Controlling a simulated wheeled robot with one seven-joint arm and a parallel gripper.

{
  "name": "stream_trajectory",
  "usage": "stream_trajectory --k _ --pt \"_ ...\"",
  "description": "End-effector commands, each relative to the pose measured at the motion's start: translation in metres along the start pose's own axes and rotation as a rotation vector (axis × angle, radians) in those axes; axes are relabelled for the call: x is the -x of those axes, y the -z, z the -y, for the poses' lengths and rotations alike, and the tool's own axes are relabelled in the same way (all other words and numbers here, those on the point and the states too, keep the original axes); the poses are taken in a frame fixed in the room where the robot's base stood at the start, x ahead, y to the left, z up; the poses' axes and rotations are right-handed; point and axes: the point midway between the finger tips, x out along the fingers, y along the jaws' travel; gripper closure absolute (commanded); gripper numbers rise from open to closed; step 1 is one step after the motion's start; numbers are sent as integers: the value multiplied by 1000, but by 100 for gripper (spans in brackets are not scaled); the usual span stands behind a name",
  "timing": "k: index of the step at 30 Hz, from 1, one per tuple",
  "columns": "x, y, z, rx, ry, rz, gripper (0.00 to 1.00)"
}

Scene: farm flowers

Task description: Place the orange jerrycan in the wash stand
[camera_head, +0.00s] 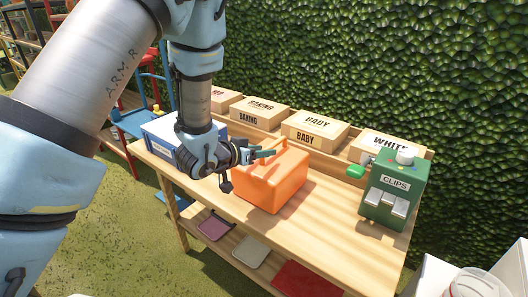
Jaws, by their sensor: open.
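The orange jerrycan (272,180) stands on the wooden table, near its middle. My gripper (266,154) is at the top of the jerrycan, on its left side by the handle. The gripper is open, and a teal finger shows against the top of the can. I cannot tell whether the fingers are around the handle or touching it. My arm hides part of the can's left side. I cannot make out a wash stand for certain in this view.
The wooden table (330,215) holds a blue-and-white box (160,138) at left and a green clips box (394,188) at right. Labelled boxes (316,128) line the back. A lower shelf holds trays (252,251). White things (470,283) stand at the bottom right. A hedge rises behind.

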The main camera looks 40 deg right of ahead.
Motion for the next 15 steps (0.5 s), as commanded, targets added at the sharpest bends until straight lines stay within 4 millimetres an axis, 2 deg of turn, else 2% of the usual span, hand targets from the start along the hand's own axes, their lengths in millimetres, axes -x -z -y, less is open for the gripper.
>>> stream_trajectory --k 9,15 --pt "66 -2 2 3 3 -3 50" --pt "97 -1 1 1 2 0 50"
